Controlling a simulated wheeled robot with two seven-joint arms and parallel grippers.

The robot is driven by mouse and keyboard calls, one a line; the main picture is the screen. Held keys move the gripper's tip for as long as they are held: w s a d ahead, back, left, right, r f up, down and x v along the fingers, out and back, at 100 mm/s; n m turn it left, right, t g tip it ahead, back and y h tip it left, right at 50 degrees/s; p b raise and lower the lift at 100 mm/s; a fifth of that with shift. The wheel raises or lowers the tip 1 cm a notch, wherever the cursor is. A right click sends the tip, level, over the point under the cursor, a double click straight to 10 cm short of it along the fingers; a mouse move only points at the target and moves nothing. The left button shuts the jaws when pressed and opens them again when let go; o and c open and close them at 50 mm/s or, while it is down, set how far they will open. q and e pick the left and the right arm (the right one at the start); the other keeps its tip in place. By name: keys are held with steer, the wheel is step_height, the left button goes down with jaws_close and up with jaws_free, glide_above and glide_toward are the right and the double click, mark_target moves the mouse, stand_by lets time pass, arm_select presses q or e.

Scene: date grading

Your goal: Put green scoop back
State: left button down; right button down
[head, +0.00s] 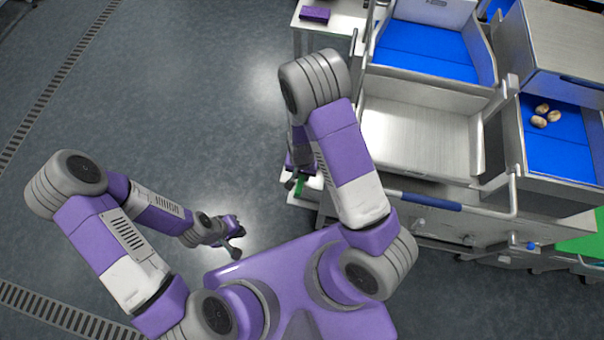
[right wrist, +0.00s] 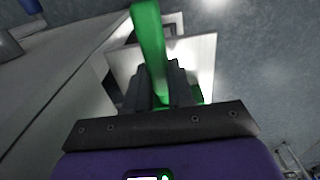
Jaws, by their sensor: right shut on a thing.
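The green scoop (right wrist: 150,45) shows in the right wrist view as a long green handle standing between the fingers. My right gripper (right wrist: 157,88) is shut on it. More green shows low behind the fingers, and the scoop's far end is hidden. In the head view a bit of green (head: 301,187) shows beside my right gripper (head: 292,182), which is partly covered by my own arm. My left gripper (head: 236,240) hangs over bare floor, empty, with its fingers apart.
A pale square plate (right wrist: 205,55) lies just beyond the scoop in the right wrist view. To the right stand a bare metal tray (head: 415,140), a blue-lined tray (head: 425,50) and a blue-bottomed bin (head: 560,150) with several dates. The floor at left is clear.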

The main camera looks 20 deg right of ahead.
steer(key=shift+r, duration=0.1)
steer(key=c, duration=1.4)
jaws_free()
steer(key=shift+f, duration=0.2)
steer(key=o, duration=0.4)
step_height(320, 180, up, 12)
steer(key=p, duration=0.4)
steer(key=shift+r+p, duration=0.2)
steer(key=shift+p, duration=0.2)
